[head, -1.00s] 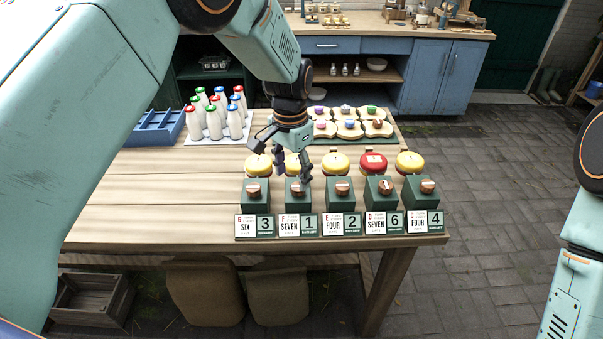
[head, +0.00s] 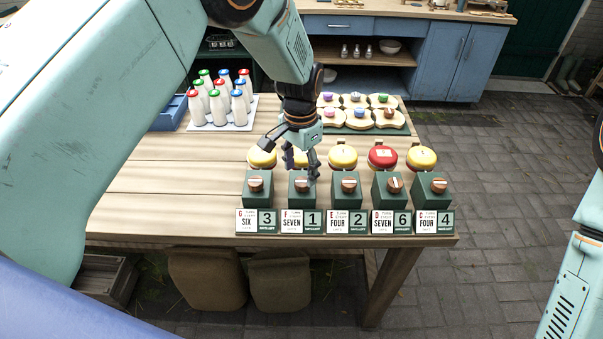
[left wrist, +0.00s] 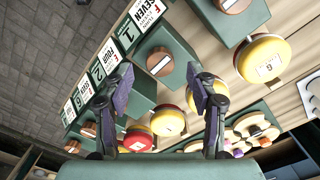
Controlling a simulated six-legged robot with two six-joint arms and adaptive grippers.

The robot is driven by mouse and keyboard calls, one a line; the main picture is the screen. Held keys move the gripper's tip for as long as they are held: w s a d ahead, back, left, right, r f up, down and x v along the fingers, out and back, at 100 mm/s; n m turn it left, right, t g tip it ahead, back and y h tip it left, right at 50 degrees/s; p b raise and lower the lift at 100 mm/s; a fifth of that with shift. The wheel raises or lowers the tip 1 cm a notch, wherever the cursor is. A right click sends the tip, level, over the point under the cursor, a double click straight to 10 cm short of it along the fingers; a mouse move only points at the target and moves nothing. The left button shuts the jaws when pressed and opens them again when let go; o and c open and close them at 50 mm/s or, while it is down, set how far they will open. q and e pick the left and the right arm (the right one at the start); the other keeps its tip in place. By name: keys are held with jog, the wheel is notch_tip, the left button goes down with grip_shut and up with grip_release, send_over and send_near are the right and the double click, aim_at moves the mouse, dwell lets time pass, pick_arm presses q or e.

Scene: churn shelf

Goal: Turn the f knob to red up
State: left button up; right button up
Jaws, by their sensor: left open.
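The F knob (head: 302,184) is round and brown with a pale bar, on the second green box (head: 300,197) from the left, above the card F SEVEN 1 (head: 301,221). In the left wrist view the F knob (left wrist: 160,63) lies ahead of the fingers, apart from them, its pale bar slanted. I cannot make out a red mark on it. My left gripper (head: 303,167) is open, just behind and above the F knob; its spread fingers also show in the left wrist view (left wrist: 161,84). Only part of my right arm shows at the right edge; its gripper is hidden.
Matching knob boxes stand close on both sides: G (head: 256,186) and E (head: 348,187). Behind them are yellow discs (head: 342,157) and a red disc (head: 382,157). Bottles (head: 220,107) stand at the back left. The table's left part (head: 160,190) is clear.

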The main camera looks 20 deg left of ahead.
aim_at(302, 181)
pick_arm(q)
jog(key=f, duration=0.3)
jog(key=shift+w+d+f, duration=0.1)
jog(key=shift+w, duration=0.2)
jog(key=shift+w+d+f, duration=0.1)
jog(key=shift+d+f, duration=0.1)
jog(key=shift+s+a+r, duration=0.15)
jog(key=shift+s, duration=0.1)
jog(key=shift+s+a, duration=0.1)
jog(key=shift+c, duration=1.6)
jog(key=shift+w+d, duration=0.2)
jog(key=shift+w, duration=0.15)
jog(key=c, duration=0.5)
jog(key=shift+s+a, duration=0.1)
jog(key=shift+a, duration=0.05)
jog(key=c, duration=0.3)
jog(key=shift+c, duration=0.2)
